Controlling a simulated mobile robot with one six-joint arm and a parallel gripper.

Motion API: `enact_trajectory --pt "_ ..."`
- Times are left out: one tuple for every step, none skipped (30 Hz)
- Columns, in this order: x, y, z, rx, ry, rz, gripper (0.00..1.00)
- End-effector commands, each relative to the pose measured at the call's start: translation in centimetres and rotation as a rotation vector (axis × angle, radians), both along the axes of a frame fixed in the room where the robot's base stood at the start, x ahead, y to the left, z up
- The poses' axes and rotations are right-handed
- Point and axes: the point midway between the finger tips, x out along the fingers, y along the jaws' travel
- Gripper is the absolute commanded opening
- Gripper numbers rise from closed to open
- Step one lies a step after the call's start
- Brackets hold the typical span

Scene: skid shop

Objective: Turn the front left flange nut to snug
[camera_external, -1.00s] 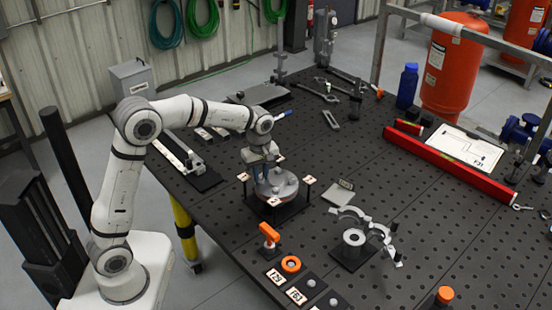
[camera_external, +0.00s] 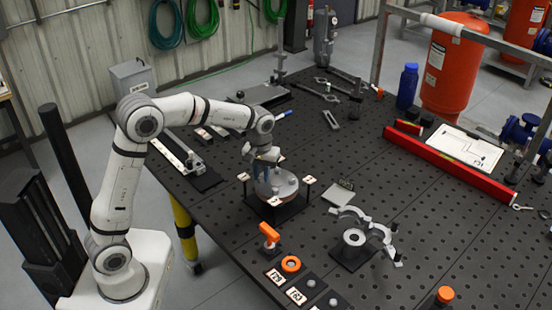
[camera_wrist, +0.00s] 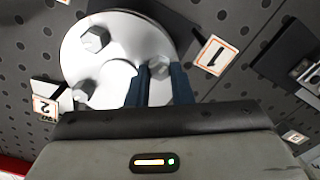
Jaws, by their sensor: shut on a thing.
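The round grey flange (camera_external: 281,190) sits on a dark square stand on the bench, with small numbered tags at the stand's corners. My gripper (camera_external: 262,170) reaches down over its back left part. In the wrist view my gripper (camera_wrist: 159,72) has its two dark blue fingers closed on a hex flange nut (camera_wrist: 158,66), beside the tag marked 1 (camera_wrist: 216,56). The fingers hide part of this nut. A second nut (camera_wrist: 95,39) and a third nut (camera_wrist: 84,91) stand free on the disc; the third is close to the tag marked 2 (camera_wrist: 46,106).
An orange-handled tool (camera_external: 269,236) and an orange ring (camera_external: 291,264) are near the bench's front edge. A grey clamp-like fixture (camera_external: 354,237) stands right of the flange, with a small plate (camera_external: 341,194) between. A red level (camera_external: 450,168) lies farther right.

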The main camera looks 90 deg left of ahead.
Motion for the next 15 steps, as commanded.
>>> enact_trajectory --pt "0.09 0.05 0.23 0.003 -0.004 -0.012 0.00" --pt "0.10 0.06 0.23 0.003 -0.004 -0.018 0.00" --pt "0.11 0.06 0.24 0.003 -0.004 -0.024 0.00" --pt "0.11 0.06 0.24 0.003 -0.004 -0.028 0.00" --pt "0.12 0.06 0.25 0.003 -0.005 -0.032 0.00" --pt "0.12 0.07 0.25 0.004 -0.005 -0.035 0.00" --pt "0.12 0.07 0.26 0.004 -0.005 -0.037 0.00" --pt "0.12 0.07 0.26 0.004 -0.005 -0.038 0.00" --pt "0.13 0.06 0.27 0.004 -0.005 -0.039 0.00" --pt "0.13 0.07 0.27 0.004 -0.005 -0.040 0.00" --pt "0.13 0.07 0.28 0.004 -0.005 -0.040 0.00" --pt "0.13 0.07 0.28 0.004 -0.005 -0.040 0.00" --pt "0.13 0.08 0.29 0.004 -0.005 -0.039 0.00" --pt "0.13 0.08 0.29 0.005 -0.005 -0.039 0.00" --pt "0.14 0.08 0.30 0.005 -0.005 -0.039 0.00"
